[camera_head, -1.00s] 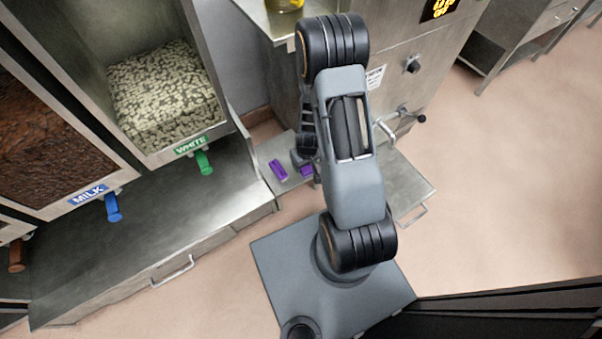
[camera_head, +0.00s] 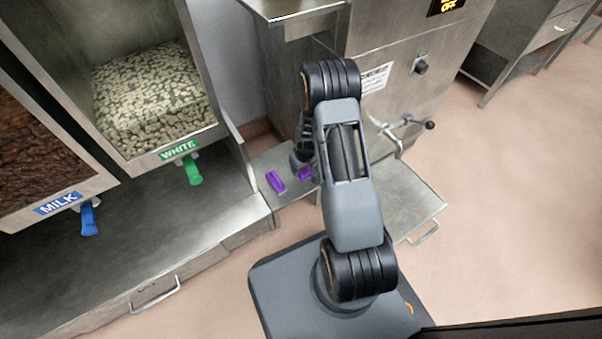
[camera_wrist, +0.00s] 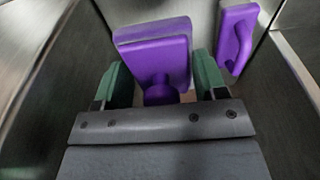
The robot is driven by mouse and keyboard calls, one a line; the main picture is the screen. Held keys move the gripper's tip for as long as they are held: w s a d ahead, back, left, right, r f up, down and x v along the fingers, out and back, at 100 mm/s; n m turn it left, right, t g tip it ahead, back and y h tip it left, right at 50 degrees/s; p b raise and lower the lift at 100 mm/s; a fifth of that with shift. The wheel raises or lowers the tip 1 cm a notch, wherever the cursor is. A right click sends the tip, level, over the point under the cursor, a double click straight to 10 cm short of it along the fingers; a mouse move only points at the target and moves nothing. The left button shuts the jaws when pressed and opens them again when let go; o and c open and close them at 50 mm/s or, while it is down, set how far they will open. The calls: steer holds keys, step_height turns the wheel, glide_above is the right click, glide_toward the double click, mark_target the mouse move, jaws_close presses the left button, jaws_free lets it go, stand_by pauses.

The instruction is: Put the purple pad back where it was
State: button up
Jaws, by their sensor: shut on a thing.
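A purple pad (camera_wrist: 158,58) sits between the two green fingers of my gripper (camera_wrist: 160,85) in the wrist view. The fingers are shut on its stem, and the flat pad face shows beyond them. In the head view the held purple pad (camera_head: 306,173) shows beside my gripper, which is mostly hidden by my arm. A second purple piece (camera_head: 276,182) with a handle lies on the steel shelf to its left. This piece also shows at the upper right of the wrist view (camera_wrist: 237,38), apart from my fingers.
The steel shelf (camera_head: 266,160) lies between the dispenser counter (camera_head: 150,235) at left and the steel machine (camera_head: 400,100) at right. Green (camera_head: 192,172) and blue (camera_head: 89,218) levers stick out over the counter. A crank handle (camera_head: 410,128) juts from the machine.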

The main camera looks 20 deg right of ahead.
steer(key=w+f, duration=0.1)
steer(key=w+f+b, duration=0.1)
steer(key=f, duration=0.1)
steer(key=w+f+b, duration=0.1)
steer(key=f, duration=0.1)
steer(key=shift+w+d, duration=0.35)
step_height(320, 180, down, 3)
steer(key=shift+b, duration=0.8)
steer(key=shift+r, duration=0.1)
steer(key=o, duration=0.9)
